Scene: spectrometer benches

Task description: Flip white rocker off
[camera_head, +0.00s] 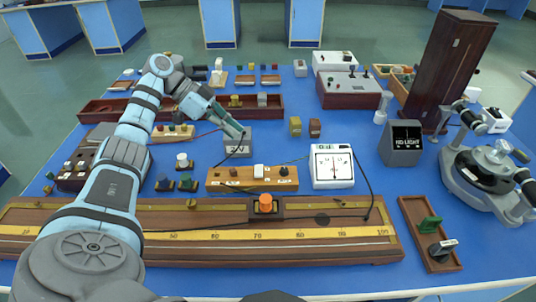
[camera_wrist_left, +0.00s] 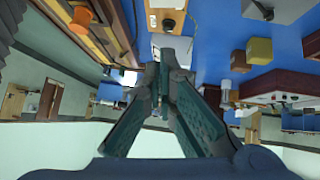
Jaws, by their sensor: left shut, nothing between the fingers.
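The white rocker (camera_head: 259,170) sits on a long wooden switch board (camera_head: 222,184) in the middle of the blue table. A dark red-brown part and another white part are on the same board. My left gripper (camera_head: 243,133) is shut and empty, above and behind the board, over a small grey box (camera_head: 238,150). In the left wrist view my left gripper (camera_wrist_left: 165,62) also shows with its fingertips together. My right gripper is not in view.
A white meter (camera_head: 333,180) with a black cable stands right of the board. A long scaled bench (camera_head: 330,248) with an orange-topped slider (camera_head: 266,203) runs in front. Small blocks (camera_head: 295,126) and a dark display box (camera_head: 402,146) stand to the right.

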